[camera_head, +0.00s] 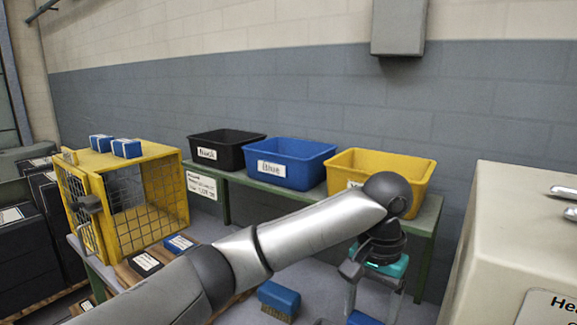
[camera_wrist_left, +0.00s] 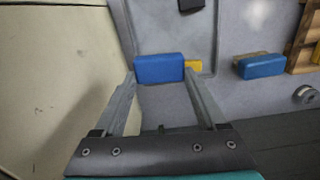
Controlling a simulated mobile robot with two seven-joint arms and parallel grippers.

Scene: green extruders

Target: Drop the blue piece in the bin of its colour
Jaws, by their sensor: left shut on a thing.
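My left gripper (camera_head: 371,312) is shut on the blue piece (camera_head: 361,318), which shows at the bottom edge of the head view, partly cut off. In the left wrist view the blue piece (camera_wrist_left: 158,69) sits between the fingertips of the left gripper (camera_wrist_left: 160,74), with a small yellow part at its right side. The blue bin (camera_head: 288,169), labelled "Blue", stands on a green bench (camera_head: 245,184) between a black bin (camera_head: 222,153) and a yellow bin (camera_head: 400,172). The gripper is below and to the right of the blue bin. My right gripper is not in view.
A yellow mesh cage (camera_head: 100,160) with blue blocks on top is at the left. A large beige machine (camera_head: 515,240) stands close at the right.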

